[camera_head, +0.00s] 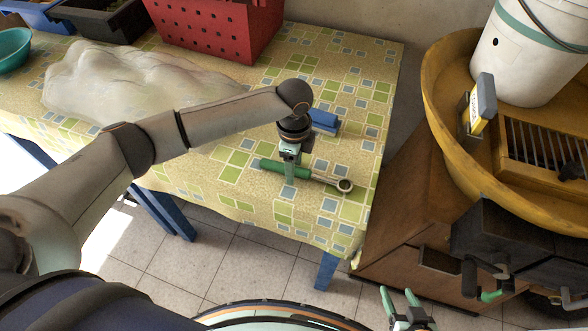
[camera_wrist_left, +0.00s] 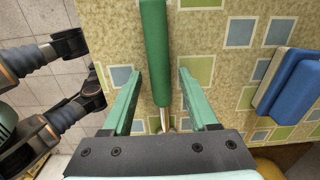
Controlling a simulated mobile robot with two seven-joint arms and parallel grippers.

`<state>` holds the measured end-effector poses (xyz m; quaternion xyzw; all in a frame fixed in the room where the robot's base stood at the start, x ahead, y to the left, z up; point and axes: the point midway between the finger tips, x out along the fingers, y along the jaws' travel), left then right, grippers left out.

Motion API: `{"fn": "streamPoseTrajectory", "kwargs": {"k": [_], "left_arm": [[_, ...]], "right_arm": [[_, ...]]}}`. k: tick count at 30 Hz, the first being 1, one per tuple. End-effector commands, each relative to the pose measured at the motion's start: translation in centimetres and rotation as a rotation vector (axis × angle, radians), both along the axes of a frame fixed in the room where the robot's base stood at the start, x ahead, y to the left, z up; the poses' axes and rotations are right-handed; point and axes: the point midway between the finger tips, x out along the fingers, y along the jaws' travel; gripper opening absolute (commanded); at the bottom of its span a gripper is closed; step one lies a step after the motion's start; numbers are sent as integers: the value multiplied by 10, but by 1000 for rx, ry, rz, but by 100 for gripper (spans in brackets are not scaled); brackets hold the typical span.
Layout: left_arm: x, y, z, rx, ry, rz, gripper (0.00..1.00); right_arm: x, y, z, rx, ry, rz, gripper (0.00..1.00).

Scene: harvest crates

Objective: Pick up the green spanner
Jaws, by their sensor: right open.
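The green spanner (camera_head: 271,164) lies on the patterned tablecloth near the table's right end. It has a green handle and a metal shaft ending in a round head on the right. My left gripper (camera_head: 289,178) points down over its handle and hides part of it. In the left wrist view the spanner (camera_wrist_left: 154,45) runs between the two fingers of my left gripper (camera_wrist_left: 161,74), with gaps on both sides. The fingers are open; the shaft's far part is hidden by the gripper body. My right gripper (camera_head: 402,298) is open and empty, low beside the table.
A blue block (camera_head: 325,118), perhaps a sponge, lies just behind the spanner. A red crate (camera_head: 215,32) and crumpled clear plastic (camera_head: 105,82) are further back and left. A wooden cabinet (camera_head: 410,215) and a yellow tub (camera_head: 440,95) with a white bucket (camera_head: 520,60) stand right.

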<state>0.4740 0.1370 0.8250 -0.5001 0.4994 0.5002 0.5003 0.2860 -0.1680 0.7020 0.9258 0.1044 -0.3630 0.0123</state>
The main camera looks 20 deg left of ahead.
Motion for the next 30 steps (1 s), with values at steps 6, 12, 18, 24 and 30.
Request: {"fn": "streamPoseTrajectory", "kwargs": {"k": [6, 12, 18, 24, 30], "left_arm": [[0, 0, 0, 0, 0, 0, 34], [0, 0, 0, 0, 0, 0, 11], [0, 0, 0, 0, 0, 0, 0], [0, 0, 0, 0, 0, 0, 0], [0, 0, 0, 0, 0, 0, 0]], "right_arm": [[0, 0, 0, 0, 0, 0, 60], [0, 0, 0, 0, 0, 0, 60], [0, 0, 0, 0, 0, 0, 60], [0, 0, 0, 0, 0, 0, 60], [0, 0, 0, 0, 0, 0, 60]]}}
